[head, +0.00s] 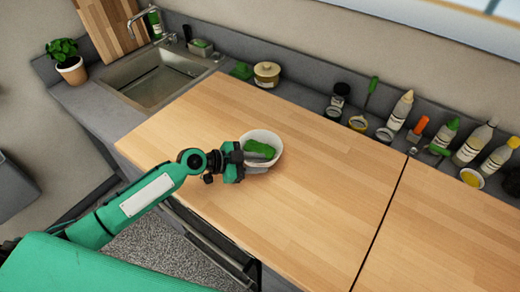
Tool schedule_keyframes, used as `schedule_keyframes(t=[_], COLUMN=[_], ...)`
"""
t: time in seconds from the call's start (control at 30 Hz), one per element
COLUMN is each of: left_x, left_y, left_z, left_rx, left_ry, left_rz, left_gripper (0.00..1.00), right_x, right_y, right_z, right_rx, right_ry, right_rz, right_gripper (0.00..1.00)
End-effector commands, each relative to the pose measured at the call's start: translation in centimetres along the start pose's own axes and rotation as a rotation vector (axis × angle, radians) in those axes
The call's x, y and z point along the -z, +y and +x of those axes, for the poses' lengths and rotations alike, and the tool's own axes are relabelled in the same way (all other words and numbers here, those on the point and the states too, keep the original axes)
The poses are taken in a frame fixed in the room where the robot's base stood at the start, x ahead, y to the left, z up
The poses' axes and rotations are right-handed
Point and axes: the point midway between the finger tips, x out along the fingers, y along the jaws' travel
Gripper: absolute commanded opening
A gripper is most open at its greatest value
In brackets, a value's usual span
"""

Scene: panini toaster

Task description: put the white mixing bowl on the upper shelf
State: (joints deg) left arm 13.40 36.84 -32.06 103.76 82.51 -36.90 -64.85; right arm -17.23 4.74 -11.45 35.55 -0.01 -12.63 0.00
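A white bowl (274,138) stands on the wooden worktop (300,215), left of the picture's middle, with a green item (260,148) inside it. My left gripper (252,165) is at the bowl's near left side. Its fingers lie against or very close to the rim. Whether they are shut on the bowl is too small to tell. My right gripper is outside the view. No upper shelf shows in this view.
A sink (157,78) with a tap and a potted plant (68,62) are at the back left. A lidded pot (267,74), jars and several bottles (400,110) line the back ledge. The worktop right of the bowl is clear.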

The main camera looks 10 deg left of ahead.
Motion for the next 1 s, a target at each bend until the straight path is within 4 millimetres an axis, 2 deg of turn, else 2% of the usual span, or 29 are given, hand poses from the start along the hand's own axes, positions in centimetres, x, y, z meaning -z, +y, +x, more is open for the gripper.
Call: schedule_keyframes(t=[0.23, 0.4, 0.8, 1.0], left_x=[-0.1, -0.1, -0.1, 0.9], left_y=[0.0, 0.0, 0.0, -0.3], left_z=[0.2, 0.1, 0.1, -0.3], left_rx=[0.0, 0.0, 0.0, 0.0], left_ry=[-0.001, -0.001, -0.001, -0.001], left_rz=[0.0, 0.0, 0.0, 0.003], left_gripper=[0.29, 0.0, 0.0, 0.0], right_x=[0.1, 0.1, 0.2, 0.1], right_y=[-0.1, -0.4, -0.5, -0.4], right_z=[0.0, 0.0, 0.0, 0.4], right_rx=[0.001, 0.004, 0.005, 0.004], right_ry=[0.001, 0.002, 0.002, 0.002], right_rz=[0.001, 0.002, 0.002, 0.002], right_gripper=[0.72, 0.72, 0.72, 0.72])
